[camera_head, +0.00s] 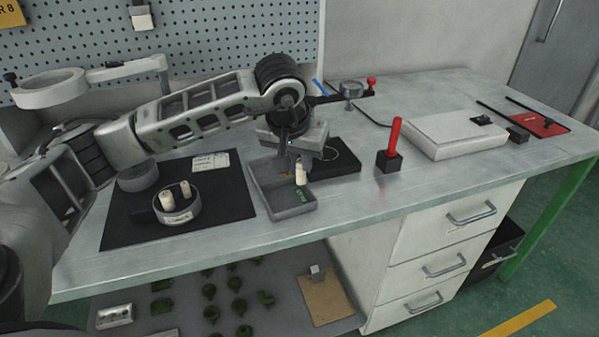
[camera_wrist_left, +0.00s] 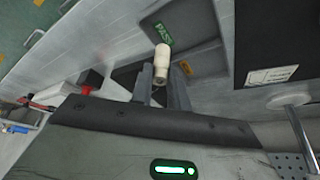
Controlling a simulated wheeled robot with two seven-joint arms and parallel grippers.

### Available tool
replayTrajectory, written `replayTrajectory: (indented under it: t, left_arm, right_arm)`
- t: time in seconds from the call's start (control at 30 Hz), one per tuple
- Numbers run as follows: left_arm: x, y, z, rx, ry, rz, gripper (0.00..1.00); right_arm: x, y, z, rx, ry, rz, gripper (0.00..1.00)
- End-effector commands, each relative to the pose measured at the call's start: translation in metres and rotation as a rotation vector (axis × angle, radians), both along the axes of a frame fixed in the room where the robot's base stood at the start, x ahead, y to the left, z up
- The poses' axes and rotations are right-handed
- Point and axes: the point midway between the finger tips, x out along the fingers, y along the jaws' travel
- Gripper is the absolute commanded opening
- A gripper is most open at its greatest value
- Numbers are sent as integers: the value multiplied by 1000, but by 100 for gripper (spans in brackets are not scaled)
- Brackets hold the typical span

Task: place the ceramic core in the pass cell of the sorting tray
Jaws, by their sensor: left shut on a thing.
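A cream-coloured ceramic core (camera_head: 300,174) is held by my left gripper (camera_head: 294,158), with its free end hanging down over the grey sorting tray (camera_head: 266,205). In the left wrist view the core (camera_wrist_left: 162,62) stands between the two fingers of the gripper (camera_wrist_left: 162,85), which is shut on it. A green PASS label (camera_wrist_left: 162,31) lies on the tray floor just beyond the core's end, and the same green label (camera_head: 303,196) shows below the core in the head view. A yellow label (camera_wrist_left: 185,67) marks another cell. My right gripper is not seen.
A round dish (camera_head: 178,217) with more cream cores stands on a black mat (camera_head: 121,229) left of the tray. A black box (camera_head: 335,163) sits behind the tray. A red-handled tool (camera_head: 394,139) stands upright to the right, with clear tabletop before it.

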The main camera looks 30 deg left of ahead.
Motion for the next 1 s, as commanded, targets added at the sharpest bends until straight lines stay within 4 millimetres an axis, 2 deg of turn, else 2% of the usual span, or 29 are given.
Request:
replayTrajectory:
  t: [0.1,0.3,0.67,0.7,0.77,1.0]
  left_arm:
    - [6,3,-11,0,4,1,0]
    - [5,3,-38,1,4,-1,0]
    - [6,3,-43,0,1,0,0]
    - [6,3,-43,1,1,0,22]
    - [6,3,-42,1,1,0,39]
    - [6,3,-42,1,1,0,39]
  right_arm:
    - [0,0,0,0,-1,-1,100]
    - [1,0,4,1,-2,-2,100]
    - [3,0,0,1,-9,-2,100]
    - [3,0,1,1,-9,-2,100]
    - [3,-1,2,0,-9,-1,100]
    - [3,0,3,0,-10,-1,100]
